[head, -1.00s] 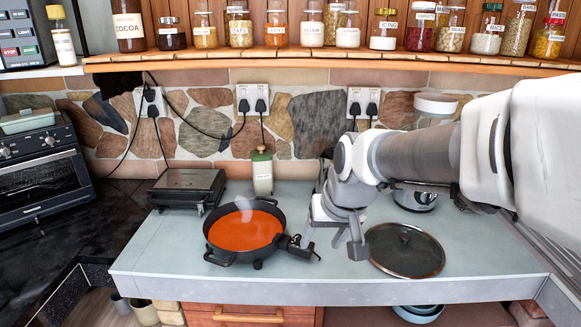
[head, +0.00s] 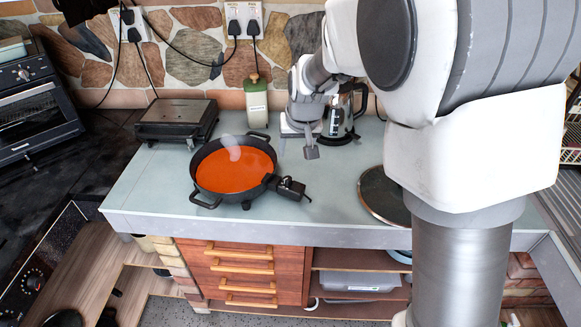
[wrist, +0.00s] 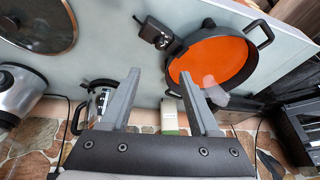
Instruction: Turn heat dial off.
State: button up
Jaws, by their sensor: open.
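A black electric pan (head: 207,203) filled with orange liquid sits on the pale counter. Its black control box (head: 287,188), which carries the heat dial, sticks out at its right side. The dial's setting is too small to read. In the wrist view the pan (wrist: 248,68) and control box (wrist: 152,32) appear upside down, beyond my fingertips. My gripper (head: 298,150) is open and empty, above and behind the control box and apart from it. Its two fingers also show in the wrist view (wrist: 160,66), with nothing between them.
A glass lid (head: 382,194) lies on the counter to the right. A kettle (head: 342,118) stands behind my gripper. A green-topped bottle (head: 257,105) and a dark grill (head: 176,119) stand behind the pan. The counter front between pan and lid is clear.

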aim_at(288, 178)
jog(key=x, duration=1.6)
jog(key=shift+d, duration=0.1)
grip_shut()
